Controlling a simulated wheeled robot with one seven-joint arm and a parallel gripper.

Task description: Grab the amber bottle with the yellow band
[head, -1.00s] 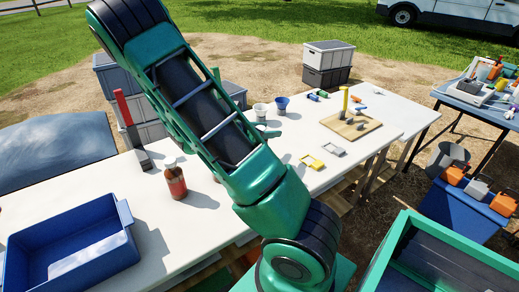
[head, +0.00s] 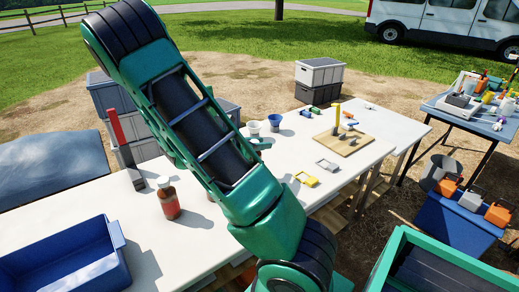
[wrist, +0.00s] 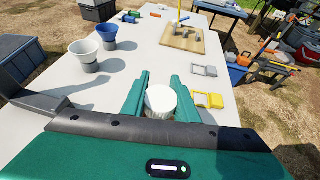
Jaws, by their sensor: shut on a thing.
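My gripper (wrist: 160,86) shows its two green fingers in the wrist view, one on each side of a white-capped thing (wrist: 160,100). It is shut on this thing over the white table (wrist: 130,68). Only the white top shows, so its body and any band are hidden. In the head view my arm hides most of the gripper. A separate reddish-brown bottle (head: 169,203) with a pale cap stands upright on the table, left of my arm. I cannot make out a yellow band on it.
A blue bin (head: 70,260) sits at the table's left. A wooden board (head: 343,140) with a yellow upright and a yellow bracket (head: 306,179) are at the right. A white cup (head: 253,128) and a blue cup (head: 275,121) stand farther back.

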